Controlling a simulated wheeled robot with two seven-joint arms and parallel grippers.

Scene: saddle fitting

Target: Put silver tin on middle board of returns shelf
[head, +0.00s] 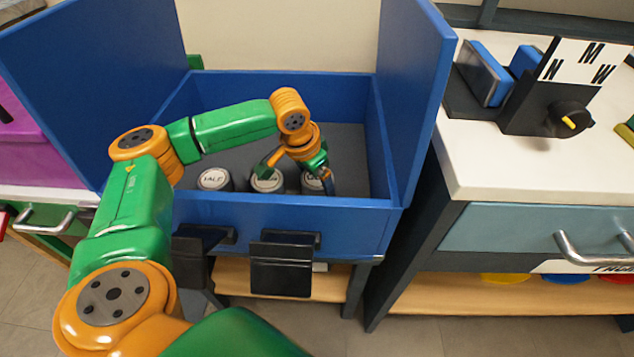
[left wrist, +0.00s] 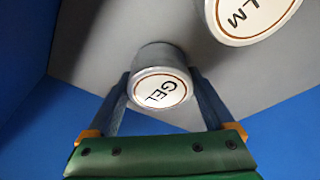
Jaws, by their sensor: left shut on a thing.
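My left gripper (head: 318,186) reaches down into the bin at the right-hand tin. In the left wrist view its two fingers stand on either side of the GEL tin, shut on it. Two like tins stand to its left in the head view, a middle tin (head: 267,181) and a left tin (head: 214,179). One lid, partly cut off in the left wrist view, ends in LM (left wrist: 250,12). My right gripper is out of view. I cannot make out a returns shelf.
Tall blue panels (head: 415,90) flank the bin on both sides. At right is a white-topped counter (head: 540,180) with a dark fixture bearing a lettered card (head: 585,62) and a knob. A low wooden board (head: 325,285) lies under the bin. The grey bin floor behind the tins is clear.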

